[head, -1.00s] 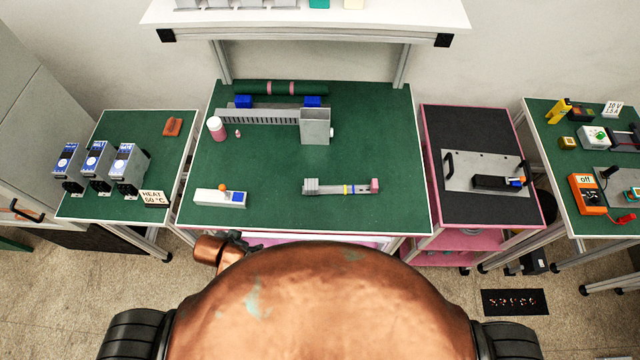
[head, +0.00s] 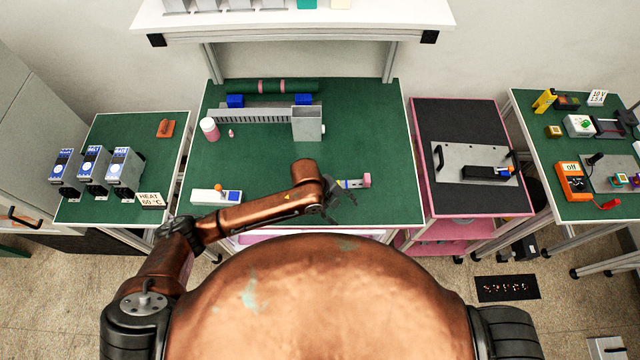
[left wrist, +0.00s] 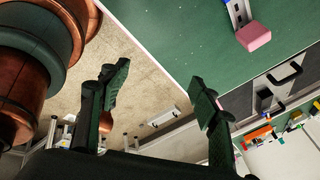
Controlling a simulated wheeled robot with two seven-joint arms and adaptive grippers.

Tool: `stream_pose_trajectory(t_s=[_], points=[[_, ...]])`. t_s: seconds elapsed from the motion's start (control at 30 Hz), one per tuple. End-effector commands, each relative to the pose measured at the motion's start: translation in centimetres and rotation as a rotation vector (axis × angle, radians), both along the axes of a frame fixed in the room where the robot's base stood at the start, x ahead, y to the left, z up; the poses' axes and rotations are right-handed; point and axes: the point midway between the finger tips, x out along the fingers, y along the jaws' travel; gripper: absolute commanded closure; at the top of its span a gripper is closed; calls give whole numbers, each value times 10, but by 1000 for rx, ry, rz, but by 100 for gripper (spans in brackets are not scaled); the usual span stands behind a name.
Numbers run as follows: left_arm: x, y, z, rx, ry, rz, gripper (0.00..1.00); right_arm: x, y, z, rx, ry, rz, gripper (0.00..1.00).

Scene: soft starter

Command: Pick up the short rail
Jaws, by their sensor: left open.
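The short rail (head: 353,184) lies on the green table mat, right of centre; I take it to be the grey bar with a blue and a yellow band and a pink end block. In the head view my left gripper (head: 334,204) hangs over its left part and hides it. In the left wrist view the pink block (left wrist: 254,37) and a bit of the rail (left wrist: 238,13) show at the top right, beyond the fingertips. My left gripper (left wrist: 160,86) is open with nothing between its fingers. My right gripper is out of view.
A white and blue block with an orange knob (head: 216,196) lies near the front left of the mat. A slotted grey duct (head: 250,116), grey box (head: 307,124) and pink-labelled bottle (head: 210,129) stand farther back. The right of the mat is clear.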

Motion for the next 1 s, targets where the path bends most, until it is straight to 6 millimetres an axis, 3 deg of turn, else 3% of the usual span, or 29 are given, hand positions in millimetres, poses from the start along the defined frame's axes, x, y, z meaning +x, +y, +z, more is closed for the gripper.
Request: stream_pose_trajectory(t_s=[0.23, 0.4, 0.53, 0.67, 1.0], points=[[55, 51, -15, 230, -105, -393, 44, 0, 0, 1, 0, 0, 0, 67], [103, 100, -5, 354, -141, -544, 44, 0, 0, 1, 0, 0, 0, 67], [128, 126, 5, 408, -153, -597, 44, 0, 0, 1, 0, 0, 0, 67], [136, 135, 7, 426, -156, -620, 44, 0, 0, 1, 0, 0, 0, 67], [137, 132, -25, 426, -156, -621, 44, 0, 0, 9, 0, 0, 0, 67]])
